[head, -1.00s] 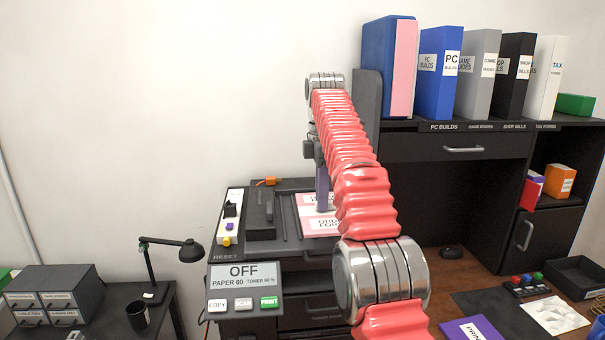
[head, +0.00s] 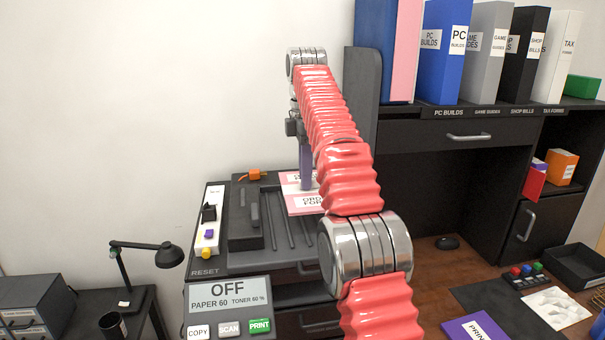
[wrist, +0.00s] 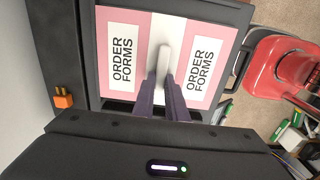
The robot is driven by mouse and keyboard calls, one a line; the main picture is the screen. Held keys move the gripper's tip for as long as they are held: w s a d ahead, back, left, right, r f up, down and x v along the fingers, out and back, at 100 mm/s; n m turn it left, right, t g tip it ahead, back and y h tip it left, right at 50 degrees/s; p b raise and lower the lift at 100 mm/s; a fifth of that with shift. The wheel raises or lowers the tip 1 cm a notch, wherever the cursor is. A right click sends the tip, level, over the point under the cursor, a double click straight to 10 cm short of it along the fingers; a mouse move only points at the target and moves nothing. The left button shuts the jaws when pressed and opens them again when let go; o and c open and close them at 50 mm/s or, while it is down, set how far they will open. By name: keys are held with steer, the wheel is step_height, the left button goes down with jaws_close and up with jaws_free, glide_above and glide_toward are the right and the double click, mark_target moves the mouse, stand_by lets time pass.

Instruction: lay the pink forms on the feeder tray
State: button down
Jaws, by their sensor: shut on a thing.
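The pink forms (head: 309,203) are a flat pink pack with white "ORDER FORMS" labels and a white middle band. My gripper (head: 306,187) is shut on the pale raised grip at the middle of the pack; its purple fingers (wrist: 166,85) point down onto it in the wrist view. The pack (wrist: 200,88) is over the dark feeder tray (head: 268,235) on top of the printer, right of the tray's long ridges. I cannot tell whether the pack touches the tray. My arm hides the tray's right part in the head view.
An orange piece (head: 255,175) sits at the tray's back edge. A white strip with buttons (head: 208,222) lies along its left side. The printer panel (head: 229,305) reads OFF. A dark desk with binders (head: 443,52) stands right.

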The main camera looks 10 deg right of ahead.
mark_target(306, 193)
steer(key=shift+f, duration=0.1)
steer(key=shift+f, duration=0.1)
steer(key=shift+f, duration=2.4)
steer(key=shift+f, duration=0.35)
steer(key=c, duration=1.7)
jaws_free()
